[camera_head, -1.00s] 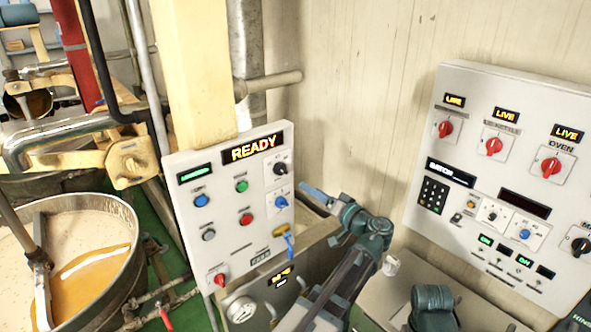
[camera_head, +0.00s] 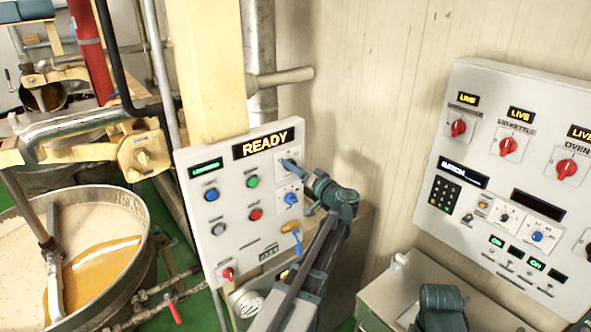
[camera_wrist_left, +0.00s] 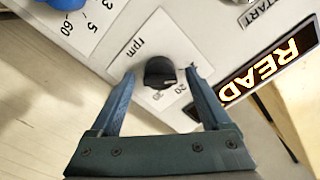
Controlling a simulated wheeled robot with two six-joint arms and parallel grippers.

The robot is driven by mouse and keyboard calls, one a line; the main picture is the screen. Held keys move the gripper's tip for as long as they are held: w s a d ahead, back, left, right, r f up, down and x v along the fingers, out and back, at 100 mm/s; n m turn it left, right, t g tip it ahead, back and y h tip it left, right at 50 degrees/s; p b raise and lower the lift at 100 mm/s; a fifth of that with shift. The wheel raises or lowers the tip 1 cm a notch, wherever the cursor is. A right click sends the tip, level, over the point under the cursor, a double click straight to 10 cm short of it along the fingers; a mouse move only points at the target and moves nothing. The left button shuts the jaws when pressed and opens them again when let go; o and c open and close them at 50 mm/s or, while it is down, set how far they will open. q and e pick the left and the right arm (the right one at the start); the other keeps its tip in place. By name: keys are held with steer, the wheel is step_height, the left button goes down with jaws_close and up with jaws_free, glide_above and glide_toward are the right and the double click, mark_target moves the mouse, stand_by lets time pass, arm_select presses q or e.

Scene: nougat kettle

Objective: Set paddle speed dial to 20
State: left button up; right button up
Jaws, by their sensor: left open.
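The paddle speed dial is a black knob (camera_wrist_left: 160,72) on a white plate marked rpm, seen in the left wrist view. The numbers 20 and 30 show beside it, toward my gripper's palm. Its pointer direction is hard to make out. My left gripper (camera_wrist_left: 161,74) is open, with one finger on each side of the knob; I cannot tell whether they touch it. In the head view my left gripper (camera_head: 289,163) is at the upper right of the grey control panel (camera_head: 231,187) and largely hides the dial. My right gripper is not in view.
A second panel (camera_head: 479,165) stands on the right wall. The kettle (camera_head: 150,262) is at the lower left.

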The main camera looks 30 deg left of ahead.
arm_select(q)
jaws_close()
stand_by(0.5)
steer(key=shift+m, duration=0.3)
steer(key=m, duration=0.9)
steer(key=shift+m, duration=0.3)
stand_by(0.4)
jaws_free()
